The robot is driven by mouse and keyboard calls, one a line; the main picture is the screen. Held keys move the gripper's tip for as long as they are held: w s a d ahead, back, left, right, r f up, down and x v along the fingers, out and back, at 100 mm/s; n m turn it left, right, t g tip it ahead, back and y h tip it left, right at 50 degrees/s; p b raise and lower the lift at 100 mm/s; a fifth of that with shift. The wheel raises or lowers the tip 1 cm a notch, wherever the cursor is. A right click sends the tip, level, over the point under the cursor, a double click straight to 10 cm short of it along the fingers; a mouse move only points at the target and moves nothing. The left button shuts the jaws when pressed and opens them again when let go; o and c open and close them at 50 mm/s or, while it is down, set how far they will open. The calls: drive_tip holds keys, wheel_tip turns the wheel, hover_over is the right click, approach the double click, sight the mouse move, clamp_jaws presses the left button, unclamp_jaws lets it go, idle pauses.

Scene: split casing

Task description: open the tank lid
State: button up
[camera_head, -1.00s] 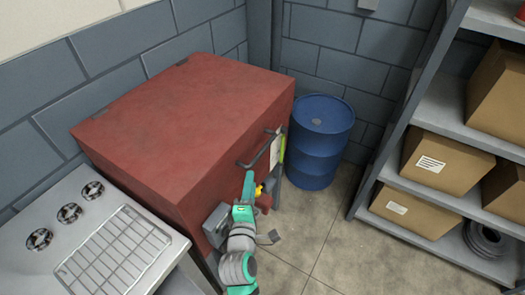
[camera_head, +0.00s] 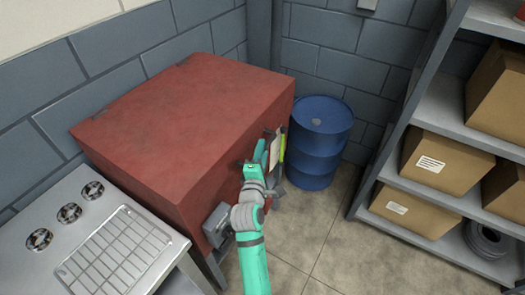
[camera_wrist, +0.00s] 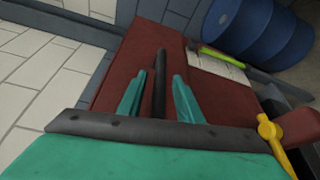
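The red tank (camera_head: 165,165) stands against the wall with its flat red lid (camera_head: 190,110) lying closed on top. A dark bar handle (camera_head: 239,163) sits on its front, mostly hidden behind my gripper (camera_head: 262,152) in the head view. In the wrist view, the handle (camera_wrist: 159,82) runs between the two teal fingers of my gripper (camera_wrist: 157,88). The fingers are apart, with a visible gap on each side of the bar. A yellow valve handle (camera_wrist: 269,130) shows at the right of the wrist view; my arm hides it in the head view.
A blue drum (camera_head: 318,140) stands right of the tank. A metal bench with a wire rack (camera_head: 112,255) is at left. A shelf with boxes (camera_head: 445,165) is at right. A green-handled tool (camera_wrist: 220,57) and a pale sheet (camera_wrist: 215,68) are on the tank's front.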

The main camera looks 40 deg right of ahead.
drive_tip(key=shift+w+d, duration=0.25)
clamp_jaws()
